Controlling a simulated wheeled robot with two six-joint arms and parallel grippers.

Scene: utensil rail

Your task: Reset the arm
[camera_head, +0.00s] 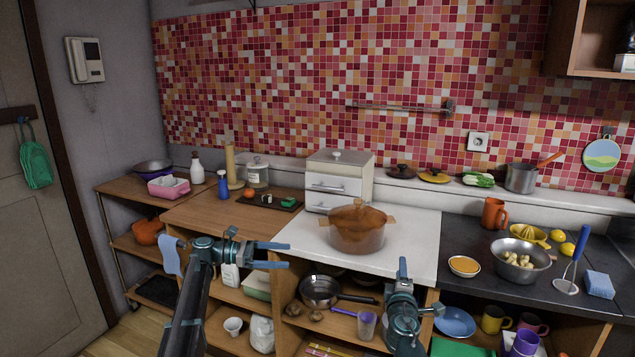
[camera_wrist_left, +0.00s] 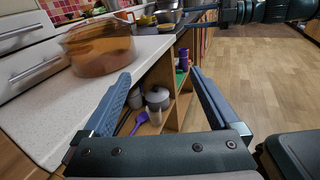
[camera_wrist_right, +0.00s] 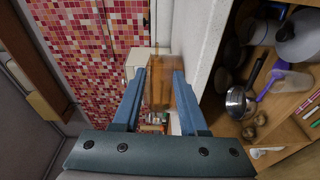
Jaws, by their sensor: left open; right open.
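My left gripper (camera_head: 287,255) is open and empty in front of the counter's front edge, left of the amber pot (camera_head: 355,230). In the left wrist view its two fingers (camera_wrist_left: 160,85) stand wide apart with nothing between them; the pot (camera_wrist_left: 98,48) is beyond, at upper left. My right gripper (camera_head: 418,290) is open and in front of the counter, right of and below the pot. In the right wrist view its fingers (camera_wrist_right: 160,75) are apart, with the amber pot (camera_wrist_right: 161,92) showing behind the gap. Neither gripper visibly touches anything.
The wall rail (camera_head: 400,107) hangs empty above the counter. A steel bowl of food (camera_head: 520,262), an orange mug (camera_head: 494,213) and a blue-handled utensil (camera_head: 575,262) are on the dark counter at right.

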